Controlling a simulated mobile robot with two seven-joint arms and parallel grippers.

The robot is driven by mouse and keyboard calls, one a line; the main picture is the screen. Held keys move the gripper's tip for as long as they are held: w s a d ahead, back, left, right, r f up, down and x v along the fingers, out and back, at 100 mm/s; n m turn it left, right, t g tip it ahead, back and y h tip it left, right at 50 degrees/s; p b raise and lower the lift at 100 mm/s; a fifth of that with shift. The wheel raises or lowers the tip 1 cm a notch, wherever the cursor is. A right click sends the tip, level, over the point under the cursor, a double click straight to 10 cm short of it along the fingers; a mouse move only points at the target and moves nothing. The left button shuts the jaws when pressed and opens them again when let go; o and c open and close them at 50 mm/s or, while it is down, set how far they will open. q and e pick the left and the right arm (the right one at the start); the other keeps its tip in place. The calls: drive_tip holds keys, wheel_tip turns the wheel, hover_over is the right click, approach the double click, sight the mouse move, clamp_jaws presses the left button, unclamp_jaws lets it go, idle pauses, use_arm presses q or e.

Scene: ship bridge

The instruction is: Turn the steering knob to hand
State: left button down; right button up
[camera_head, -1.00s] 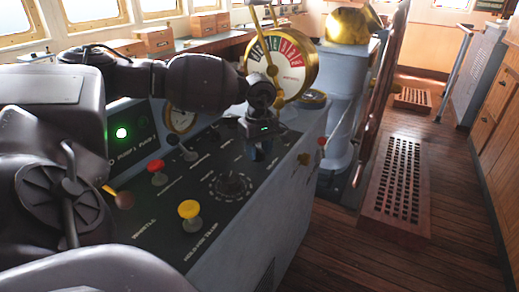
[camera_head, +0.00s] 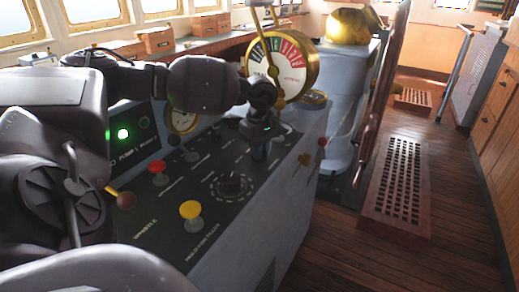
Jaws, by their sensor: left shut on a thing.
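My left gripper (camera_head: 258,155) points down at the far right part of the dark sloping console panel (camera_head: 155,215). Its fingers are shut on a small knob there, most of which the fingers hide. I cannot read the label beside it, so I cannot tell which position the knob points to. A larger black rotary knob (camera_head: 232,185) with a ring of white marks sits nearer on the panel, apart from the gripper. My right gripper is not in view.
A brass telegraph dial (camera_head: 283,62) rises just behind the gripper. A wooden grating (camera_head: 395,185) lies on the floor at the right.

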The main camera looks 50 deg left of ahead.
use_arm(q)
drive_tip(key=n, duration=0.2)
drive_tip(key=shift+n, duration=0.3)
drive_tip(key=n, duration=0.2)
drive_tip(key=shift+w+r+n+p, duration=0.1)
drive_tip(key=shift+n+p, duration=0.25)
drive_tip(key=shift+n, duration=0.85)
drive_tip(key=shift+w+a+n+p, duration=0.15)
drive_tip(key=shift+n+p, duration=0.25)
drive_tip(key=shift+n, duration=1.4)
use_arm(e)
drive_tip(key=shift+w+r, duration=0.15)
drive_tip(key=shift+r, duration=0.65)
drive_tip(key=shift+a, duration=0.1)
use_arm(q)
drive_tip(key=c, duration=1.1)
unclamp_jaws()
drive_tip(key=shift+c, duration=0.2)
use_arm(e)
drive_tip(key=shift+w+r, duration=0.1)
